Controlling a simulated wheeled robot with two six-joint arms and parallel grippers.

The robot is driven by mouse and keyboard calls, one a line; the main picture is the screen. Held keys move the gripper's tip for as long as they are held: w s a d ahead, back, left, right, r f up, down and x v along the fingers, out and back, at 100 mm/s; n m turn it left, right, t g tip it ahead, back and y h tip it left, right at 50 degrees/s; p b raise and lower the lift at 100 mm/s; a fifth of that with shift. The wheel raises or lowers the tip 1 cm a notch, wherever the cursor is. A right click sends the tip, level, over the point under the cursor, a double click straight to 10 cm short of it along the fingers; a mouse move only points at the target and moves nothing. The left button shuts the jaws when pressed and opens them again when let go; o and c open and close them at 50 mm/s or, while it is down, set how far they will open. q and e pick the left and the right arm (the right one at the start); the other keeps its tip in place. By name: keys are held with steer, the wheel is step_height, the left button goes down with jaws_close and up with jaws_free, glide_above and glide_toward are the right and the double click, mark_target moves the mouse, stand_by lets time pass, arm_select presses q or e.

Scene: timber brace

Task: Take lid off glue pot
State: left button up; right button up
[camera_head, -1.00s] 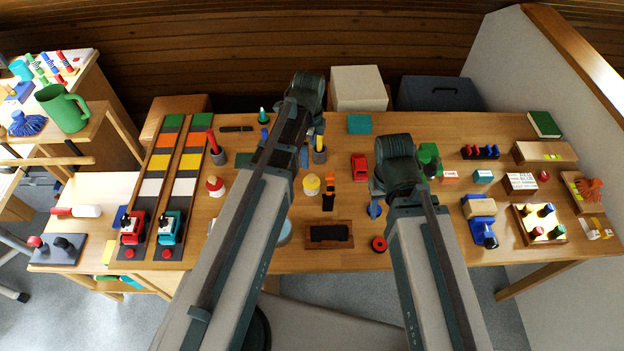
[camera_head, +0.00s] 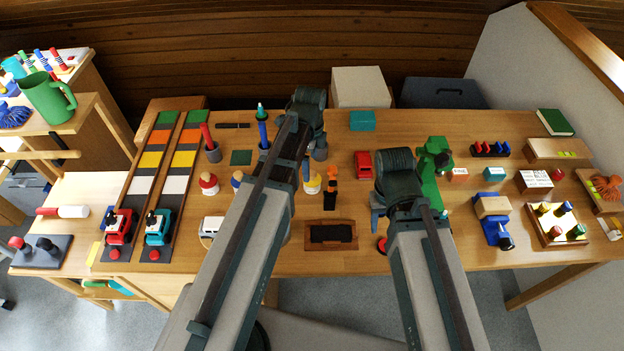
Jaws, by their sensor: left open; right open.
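I cannot tell for sure which item is the glue pot. A small white pot with a yellow top (camera_head: 313,184) stands mid-table, close to the right of my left arm. I see nothing held in either.
A red car (camera_head: 363,164) and a green figure (camera_head: 431,190) stand near my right wrist. A red ring (camera_head: 381,245) lies by the front edge. Two toy trains (camera_head: 118,226) stand on coloured strips at left. Bare wood shows around (camera_head: 350,205).

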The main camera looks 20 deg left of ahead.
mark_target(311, 173)
arm_select(q)
step_height(311, 173, down, 5)
steer(key=b, duration=0.4)
steer(key=shift+d, duration=0.15)
arm_select(e)
step_height(311, 173, down, 5)
arm_select(q)
steer(key=shift+r, duration=0.1)
arm_select(e)
steer(key=shift+r, duration=0.1)
arm_select(q)
steer(key=c, duration=1.3)
